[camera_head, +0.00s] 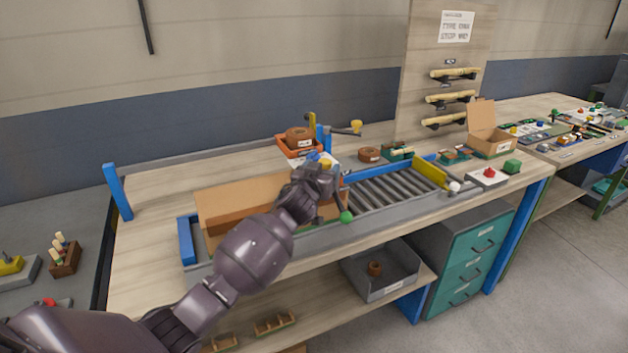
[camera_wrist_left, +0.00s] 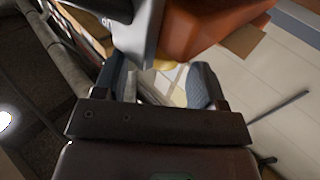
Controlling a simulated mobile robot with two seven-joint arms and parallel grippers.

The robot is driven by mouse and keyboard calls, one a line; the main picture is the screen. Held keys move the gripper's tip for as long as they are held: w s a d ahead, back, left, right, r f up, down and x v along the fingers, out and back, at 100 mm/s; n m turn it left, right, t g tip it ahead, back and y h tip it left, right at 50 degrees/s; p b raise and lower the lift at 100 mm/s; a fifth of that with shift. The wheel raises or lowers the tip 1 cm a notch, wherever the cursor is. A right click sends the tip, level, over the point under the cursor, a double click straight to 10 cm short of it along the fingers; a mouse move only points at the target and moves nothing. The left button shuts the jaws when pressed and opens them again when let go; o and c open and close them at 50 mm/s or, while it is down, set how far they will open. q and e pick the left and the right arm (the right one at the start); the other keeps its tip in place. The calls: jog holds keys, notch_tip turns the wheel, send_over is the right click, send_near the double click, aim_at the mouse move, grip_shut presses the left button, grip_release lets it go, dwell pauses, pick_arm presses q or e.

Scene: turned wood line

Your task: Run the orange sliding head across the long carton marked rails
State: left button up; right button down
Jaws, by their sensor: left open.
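The long carton (camera_head: 235,200) lies on the bench's grey conveyor bed at the left, with a brown flap raised; I cannot read a rails mark. The orange sliding head (camera_head: 284,146) is behind my left gripper, with a brown tape roll (camera_head: 298,136) on top. In the left wrist view the orange head (camera_wrist_left: 205,25) fills the top, beside a grey piece (camera_wrist_left: 137,30). My left gripper (camera_head: 320,168) is open over the right end of the carton, just in front of the head. Its fingers (camera_wrist_left: 158,85) are apart, and I cannot tell whether they touch anything. My arm hides part of the carton.
Grey rollers (camera_head: 390,188) run to the right, with a yellow stop (camera_head: 430,172) at their end. A small open carton (camera_head: 490,138) stands at the right.

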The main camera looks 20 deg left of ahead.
pick_arm(q)
jog(key=s, duration=0.6)
jog(key=shift+s+d, duration=0.3)
jog(key=shift+s, duration=0.1)
pick_arm(e)
jog(key=shift+s+d+f, duration=0.1)
jog(key=shift+s+f, duration=0.15)
jog(key=shift+s, duration=0.3)
jog(key=shift+w+r, duration=0.1)
jog(key=shift+w, duration=0.05)
